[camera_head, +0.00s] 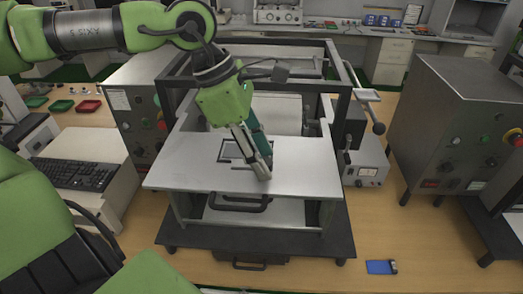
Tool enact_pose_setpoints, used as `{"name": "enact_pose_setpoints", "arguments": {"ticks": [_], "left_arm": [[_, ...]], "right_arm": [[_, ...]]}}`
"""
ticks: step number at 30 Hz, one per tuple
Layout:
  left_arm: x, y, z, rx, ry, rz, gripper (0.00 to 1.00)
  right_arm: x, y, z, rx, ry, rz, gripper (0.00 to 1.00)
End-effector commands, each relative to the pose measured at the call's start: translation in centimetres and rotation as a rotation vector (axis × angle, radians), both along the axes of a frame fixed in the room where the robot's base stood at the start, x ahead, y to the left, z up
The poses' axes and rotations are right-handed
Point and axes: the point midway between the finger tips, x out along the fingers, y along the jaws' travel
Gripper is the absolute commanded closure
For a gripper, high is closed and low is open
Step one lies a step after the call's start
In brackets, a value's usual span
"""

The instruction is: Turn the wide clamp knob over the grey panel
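The grey panel (190,165) is the flat metal top of a framed test rig in the middle of the head view. My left gripper (266,174) comes in from the upper left and points down over the panel. Its fingers lie close together, and I cannot tell whether they are shut or hold anything. A dark rectangular outline shows on the panel beside the fingers. I cannot make out the wide clamp knob for certain; the gripper covers part of the panel. My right gripper is not in view.
A dark frame (345,103) surrounds the rig. A lever with a ball knob (379,128) stands at right. A metal cabinet (450,125) is farther right, a keyboard (75,174) at left. The wooden table is clear at front right around a blue item (380,267).

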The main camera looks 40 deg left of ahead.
Motion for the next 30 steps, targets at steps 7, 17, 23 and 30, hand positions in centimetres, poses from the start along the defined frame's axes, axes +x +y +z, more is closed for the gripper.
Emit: {"name": "enact_pose_setpoints", "arguments": {"ticks": [7,17,23,30], "left_arm": [[0.05,-0.04,-0.14,0.000,-0.001,0.000,0.62],[0.05,-0.02,-0.10,0.001,-0.001,-0.001,1.00],[0.09,0.01,-0.12,0.000,-0.001,-0.026,1.00],[0.19,0.06,-0.16,0.000,0.001,-0.144,1.00]], "right_arm": [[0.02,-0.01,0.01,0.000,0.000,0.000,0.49],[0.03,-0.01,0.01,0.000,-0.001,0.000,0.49],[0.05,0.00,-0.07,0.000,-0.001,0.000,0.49],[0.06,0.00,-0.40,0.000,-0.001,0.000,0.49]]}}
